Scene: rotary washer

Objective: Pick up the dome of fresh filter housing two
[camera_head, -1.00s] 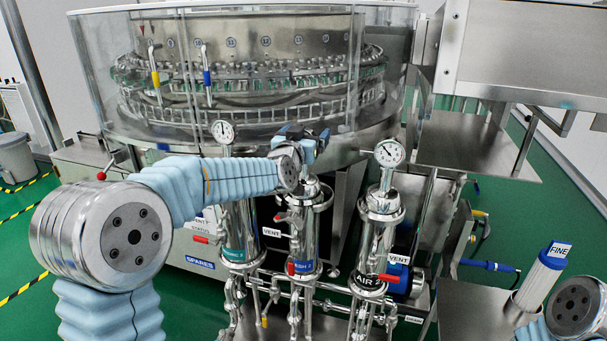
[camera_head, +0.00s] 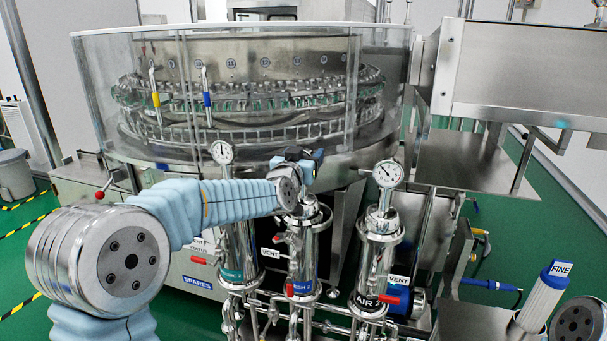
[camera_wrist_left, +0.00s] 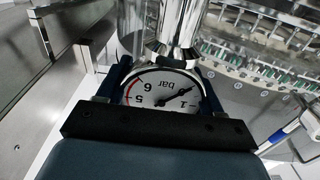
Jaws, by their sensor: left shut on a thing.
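The middle steel filter housing (camera_head: 302,255) has a blue label that reads "ESH 2", its start hidden. Its dome (camera_head: 306,208) sits at the top of the body, partly behind my left wrist. My left gripper (camera_head: 300,160) is above the dome, shut on the housing's top at the pressure gauge. In the left wrist view the round white gauge (camera_wrist_left: 160,92), marked in bar, lies between the two fingers of my left gripper (camera_wrist_left: 160,80). A shiny metal stem and flared piece (camera_wrist_left: 175,45) show beyond it. My right gripper is not in view.
A gauged housing (camera_head: 240,245) stands close on the left, and another (camera_head: 376,255), labelled AIR, on the right. The glass-walled rotary washer (camera_head: 245,85) is right behind. A white cartridge marked FINE (camera_head: 545,300) stands lower right.

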